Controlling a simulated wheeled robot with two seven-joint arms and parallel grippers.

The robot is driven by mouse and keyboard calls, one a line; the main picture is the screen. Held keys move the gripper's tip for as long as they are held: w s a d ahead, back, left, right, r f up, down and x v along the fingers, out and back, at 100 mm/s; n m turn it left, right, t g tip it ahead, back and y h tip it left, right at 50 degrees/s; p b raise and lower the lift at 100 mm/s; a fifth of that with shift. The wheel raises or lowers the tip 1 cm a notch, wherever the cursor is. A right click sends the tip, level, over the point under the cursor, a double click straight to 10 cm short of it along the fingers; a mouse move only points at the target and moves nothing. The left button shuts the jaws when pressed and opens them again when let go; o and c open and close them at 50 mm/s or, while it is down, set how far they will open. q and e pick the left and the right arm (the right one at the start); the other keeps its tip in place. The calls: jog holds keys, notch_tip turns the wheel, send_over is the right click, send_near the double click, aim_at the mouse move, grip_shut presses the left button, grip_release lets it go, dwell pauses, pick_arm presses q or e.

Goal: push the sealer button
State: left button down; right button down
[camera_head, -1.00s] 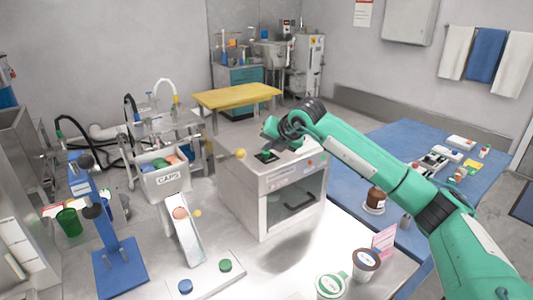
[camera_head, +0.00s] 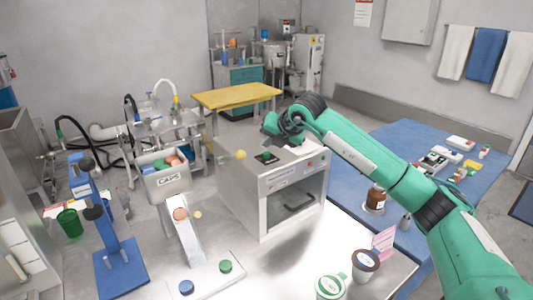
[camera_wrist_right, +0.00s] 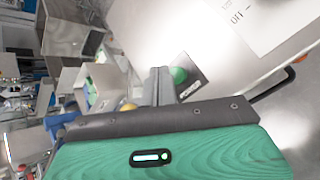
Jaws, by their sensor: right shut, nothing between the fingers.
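The sealer, a pale grey box-shaped machine (camera_head: 241,196), stands mid-table with a dark square plate (camera_head: 266,157) on its top. My right gripper (camera_head: 293,141) is over the sealer's top, behind and right of that plate. In the right wrist view, its fingers (camera_wrist_right: 159,76) are shut and empty. A round green button (camera_wrist_right: 179,75) on a dark plate shows just right of the fingertips there. The fingers appear apart from it, but the gap in height is unclear. My left gripper is not in view.
A yellow ball knob (camera_head: 240,155) sticks out left of the sealer's top. A CAPS bin (camera_head: 169,183) stands to the left. A plate with green and blue buttons (camera_head: 211,277) lies in front. Cups (camera_head: 331,287) and a brown bottle (camera_head: 375,200) stand to the right.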

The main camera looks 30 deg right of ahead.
aim_at(269, 155)
notch_tip(269, 155, up, 6)
jog(key=p, duration=0.2)
jog(key=shift+p, duration=0.35)
jog(key=shift+f, duration=0.1)
dwell(0.3)
